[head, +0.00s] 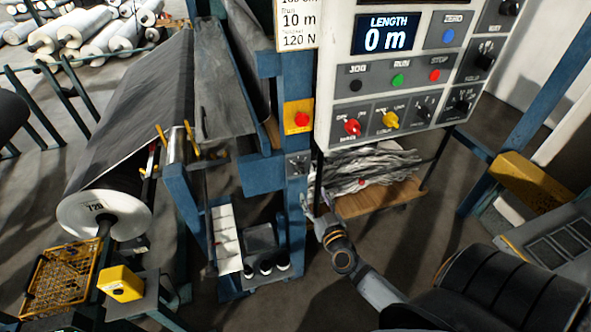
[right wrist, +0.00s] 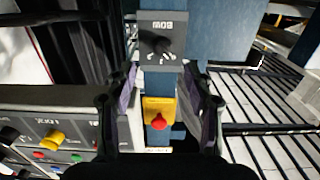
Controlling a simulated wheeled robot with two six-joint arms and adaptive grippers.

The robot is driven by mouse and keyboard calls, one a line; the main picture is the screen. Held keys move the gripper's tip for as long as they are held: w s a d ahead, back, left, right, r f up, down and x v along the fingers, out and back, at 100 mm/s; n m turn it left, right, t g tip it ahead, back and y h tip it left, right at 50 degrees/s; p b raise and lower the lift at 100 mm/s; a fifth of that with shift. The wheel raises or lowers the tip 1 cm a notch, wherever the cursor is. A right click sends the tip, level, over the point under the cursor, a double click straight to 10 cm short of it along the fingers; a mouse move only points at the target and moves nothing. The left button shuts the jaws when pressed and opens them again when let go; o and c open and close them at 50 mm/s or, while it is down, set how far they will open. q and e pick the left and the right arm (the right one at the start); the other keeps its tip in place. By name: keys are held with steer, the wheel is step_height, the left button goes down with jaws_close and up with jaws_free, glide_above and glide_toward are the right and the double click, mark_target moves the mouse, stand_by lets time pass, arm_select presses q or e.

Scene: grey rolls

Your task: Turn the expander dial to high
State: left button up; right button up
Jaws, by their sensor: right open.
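A small grey plate with a dark dial (head: 298,164) is on the blue post, below a yellow box with a red button; I take it for the expander dial. In the right wrist view this dial (right wrist: 158,45) appears upside down, with a label that seems to read BOW and small marks around it. Its setting is too small to read. My right gripper (head: 311,203) is just below the dial in the head view. In the wrist view the fingers of the right gripper (right wrist: 160,72) are apart and empty, with the dial beyond them. My left gripper is not in view.
The yellow box with the red button (head: 299,117) also shows between the fingers in the wrist view (right wrist: 159,113). A control panel (head: 395,80) with a LENGTH display, buttons and knobs overhangs on the right. A wooden shelf (head: 380,196) with crumpled material is beneath it. A grey roll (head: 104,213) is left.

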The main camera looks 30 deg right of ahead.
mark_target(302, 173)
steer(key=x, duration=0.7)
steer(key=r+x, duration=0.1)
steer(key=x, duration=0.2)
steer(key=shift+w, duration=0.45)
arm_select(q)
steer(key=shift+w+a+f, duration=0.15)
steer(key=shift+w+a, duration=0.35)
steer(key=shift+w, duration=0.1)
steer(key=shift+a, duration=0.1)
arm_select(e)
jaws_close()
